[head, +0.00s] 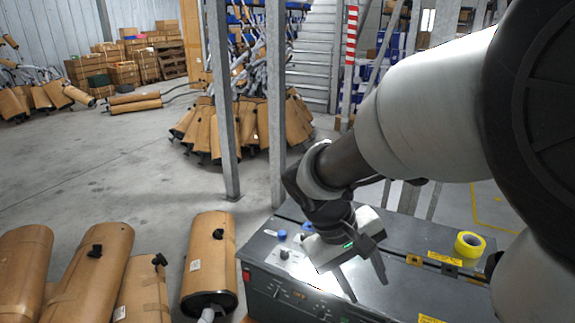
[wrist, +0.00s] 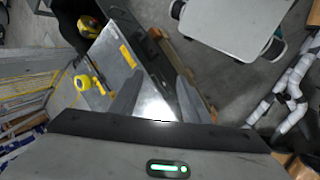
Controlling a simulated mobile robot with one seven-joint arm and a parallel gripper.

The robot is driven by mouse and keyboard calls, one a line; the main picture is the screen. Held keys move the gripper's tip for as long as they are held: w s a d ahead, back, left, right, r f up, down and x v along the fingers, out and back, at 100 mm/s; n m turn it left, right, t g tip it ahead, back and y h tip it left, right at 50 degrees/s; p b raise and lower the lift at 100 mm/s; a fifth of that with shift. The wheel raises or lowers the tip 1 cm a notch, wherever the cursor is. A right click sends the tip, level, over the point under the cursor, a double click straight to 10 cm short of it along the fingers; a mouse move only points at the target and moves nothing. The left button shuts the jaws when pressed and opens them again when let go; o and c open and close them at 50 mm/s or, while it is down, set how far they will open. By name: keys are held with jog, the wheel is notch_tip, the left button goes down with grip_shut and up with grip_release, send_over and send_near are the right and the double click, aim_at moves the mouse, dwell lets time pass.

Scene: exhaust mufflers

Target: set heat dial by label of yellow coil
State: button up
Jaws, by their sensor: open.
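A yellow coil (head: 469,244), like a roll of tape, lies on the right part of the dark machine's top (head: 405,292). A yellow round thing that looks like the same coil shows in the wrist view (wrist: 82,83). Small dark dials (head: 275,290) sit on the machine's front panel at the left; their markings are too small to read. Yellow labels (head: 413,260) are stuck on the top, and one shows in the wrist view (wrist: 128,56). My gripper (head: 368,290) is open and empty, pointing down over the machine, left of the coil. Its fingers also show in the wrist view (wrist: 160,85).
Blue knobs (head: 282,235) stand on the machine's top left. Brown mufflers (head: 209,255) stand on the floor to the left. Grey metal posts (head: 277,100) rise behind the machine. More mufflers (head: 250,125) are stacked farther back. The floor at mid-left is clear.

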jog(key=w+a+f+n+h+b, duration=0.1)
jog(key=w+f+n+h+b, duration=0.2)
jog(key=f, duration=0.5)
jog(key=w+a+f+n+h+b, duration=0.1)
jog(key=w+f+h+b, duration=0.2)
jog(key=f, duration=0.5)
jog(key=n+t+y+b, duration=0.2)
jog(key=n+t+b, duration=0.5)
jog(key=n+t, duration=0.75)
send_near(319, 319)
jog(key=shift+t, duration=0.45)
jog(key=b+x, duration=0.1)
jog(key=x, duration=0.3)
jog(key=b+x, duration=0.2)
jog(key=x, duration=0.2)
jog(key=shift+d+f, duration=0.2)
jog(key=shift+f, duration=0.05)
jog(key=c, duration=1)
